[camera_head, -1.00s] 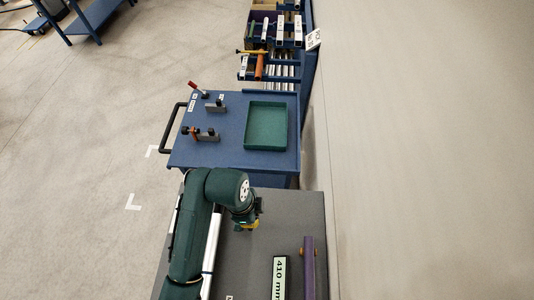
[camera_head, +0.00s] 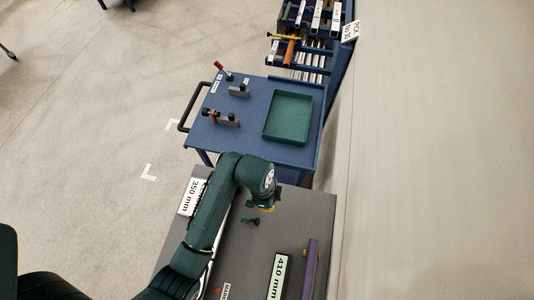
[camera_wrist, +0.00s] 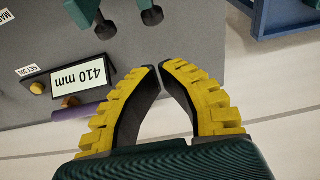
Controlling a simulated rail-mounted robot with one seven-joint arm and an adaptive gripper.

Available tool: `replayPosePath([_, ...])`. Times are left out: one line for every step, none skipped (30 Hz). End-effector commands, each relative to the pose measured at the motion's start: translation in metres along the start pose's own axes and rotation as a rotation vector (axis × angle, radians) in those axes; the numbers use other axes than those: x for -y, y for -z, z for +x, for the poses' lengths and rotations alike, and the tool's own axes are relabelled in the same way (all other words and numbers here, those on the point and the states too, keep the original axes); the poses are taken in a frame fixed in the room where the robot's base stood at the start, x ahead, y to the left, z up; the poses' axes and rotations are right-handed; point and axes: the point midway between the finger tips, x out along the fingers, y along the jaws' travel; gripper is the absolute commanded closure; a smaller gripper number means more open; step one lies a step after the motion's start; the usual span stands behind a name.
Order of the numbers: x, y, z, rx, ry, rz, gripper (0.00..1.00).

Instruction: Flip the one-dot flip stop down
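My gripper (camera_head: 265,208) hangs above the grey bench top (camera_head: 310,208). In the wrist view my gripper's two yellow-ridged fingers (camera_wrist: 160,68) come together at the tips, with nothing seen between them. A small dark green fitting (camera_head: 250,220) sits on the bench just below and left of my gripper in the head view. Green parts with dark round knobs (camera_wrist: 152,16) show at the top of the wrist view, ahead of the fingertips and apart from them. No dot marking is readable, so I cannot tell which part is the one-dot flip stop or its position.
A 410 mm sign (camera_head: 279,277) and a purple bar (camera_head: 311,268) lie on the bench; a 350 mm sign (camera_head: 192,197) is at its left. Beyond stands a blue cart (camera_head: 250,140) with a green tray (camera_head: 309,120) and small clamps. A wall runs along the right.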

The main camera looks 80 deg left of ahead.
Motion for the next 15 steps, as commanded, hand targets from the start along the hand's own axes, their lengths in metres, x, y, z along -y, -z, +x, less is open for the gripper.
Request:
replayPosePath([-0.001, 0.000, 0.011, 0.001, -0.003, 0.001, 1.00])
replayPosePath([-0.001, 0.000, 0.018, 0.001, -0.004, 0.000, 1.00])
replayPosePath([-0.001, 0.000, 0.026, 0.001, -0.004, 0.000, 1.00])
replayPosePath([-0.001, 0.000, 0.033, 0.001, -0.005, 0.000, 1.00])
replayPosePath([-0.001, 0.000, 0.040, 0.001, -0.004, 0.000, 1.00])
replayPosePath([-0.001, 0.000, 0.049, 0.001, -0.003, 0.001, 1.00])
replayPosePath([-0.001, 0.000, 0.055, 0.001, -0.004, 0.001, 1.00])
replayPosePath([0.001, -0.006, 0.047, 0.000, 0.002, -0.005, 1.00])
replayPosePath([0.001, -0.014, 0.043, 0.000, 0.002, -0.007, 1.00])
replayPosePath([0.000, -0.019, 0.042, 0.000, 0.002, -0.008, 1.00])
replayPosePath([0.000, -0.023, 0.041, 0.000, 0.001, -0.007, 1.00])
replayPosePath([0.000, -0.028, 0.040, 0.000, 0.001, -0.006, 1.00])
replayPosePath([0.000, -0.031, 0.039, 0.000, 0.001, -0.005, 1.00])
replayPosePath([0.000, -0.033, 0.038, 0.000, 0.001, -0.005, 1.00])
replayPosePath([0.000, -0.036, 0.038, 0.000, 0.001, -0.003, 1.00])
